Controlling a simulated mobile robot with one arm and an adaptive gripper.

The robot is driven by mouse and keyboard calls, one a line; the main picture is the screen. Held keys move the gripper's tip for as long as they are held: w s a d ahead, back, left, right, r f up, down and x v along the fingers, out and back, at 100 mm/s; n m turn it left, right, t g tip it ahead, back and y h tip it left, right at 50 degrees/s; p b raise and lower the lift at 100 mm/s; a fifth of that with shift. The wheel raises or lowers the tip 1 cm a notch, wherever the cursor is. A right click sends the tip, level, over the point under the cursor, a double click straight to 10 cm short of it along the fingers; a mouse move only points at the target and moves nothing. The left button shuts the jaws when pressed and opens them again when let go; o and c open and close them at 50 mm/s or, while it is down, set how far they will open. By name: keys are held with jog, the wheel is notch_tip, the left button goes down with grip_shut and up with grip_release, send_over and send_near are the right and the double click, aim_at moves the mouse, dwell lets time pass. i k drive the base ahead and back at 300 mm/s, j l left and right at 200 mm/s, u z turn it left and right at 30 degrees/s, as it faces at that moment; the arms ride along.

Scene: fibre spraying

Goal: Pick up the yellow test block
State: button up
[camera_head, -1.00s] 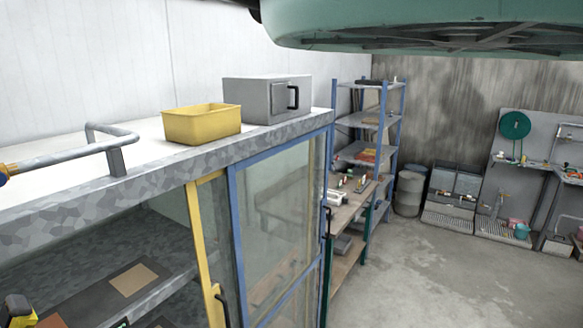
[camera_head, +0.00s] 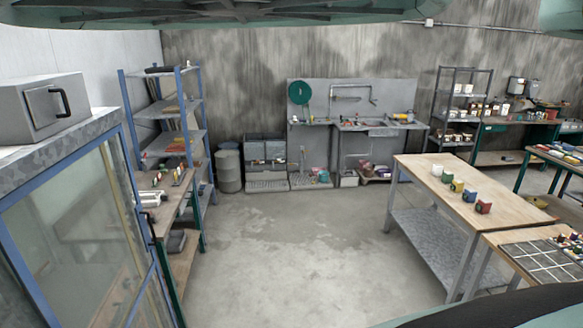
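A small yellow block (camera_head: 457,186) stands on the wooden top of a table (camera_head: 420,174) at the right. It is in a row of small coloured blocks, between a green block (camera_head: 447,177) and a blue block (camera_head: 469,195). A white block (camera_head: 437,170) is at the far end of the row and a red block (camera_head: 483,207) at the near end. My gripper is not in view.
Open concrete floor (camera_head: 290,250) lies between the glass-doored cabinet (camera_head: 75,235) at left and the table. A gridded tray (camera_head: 545,262) is on the near right table. Shelves (camera_head: 165,110), a barrel (camera_head: 229,168) and a sink bench (camera_head: 380,128) line the back.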

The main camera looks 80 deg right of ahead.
aim_at(460, 184)
jog(key=l+z, duration=0.15)
jog(key=z, duration=0.25)
jog(key=k+l+z, duration=0.1)
jog(key=z, duration=0.3)
jog(key=l+z, duration=0.3)
jog(key=z, duration=0.15)
jog(key=l+z, duration=0.15)
jog(key=z, duration=0.25)
jog(key=i+l+z, duration=0.1)
jog(key=z, duration=0.3)
jog(key=i+l+z, duration=0.3)
jog(key=l+z, duration=0.15)
jog(key=i+l+z, duration=0.95)
jog(key=i+z, duration=0.5)
jog(key=i, duration=0.85)
jog(key=i+l+u, duration=0.1)
jog(key=i, duration=0.8)
jog(key=i+l, duration=0.1)
jog(key=i, duration=0.75)
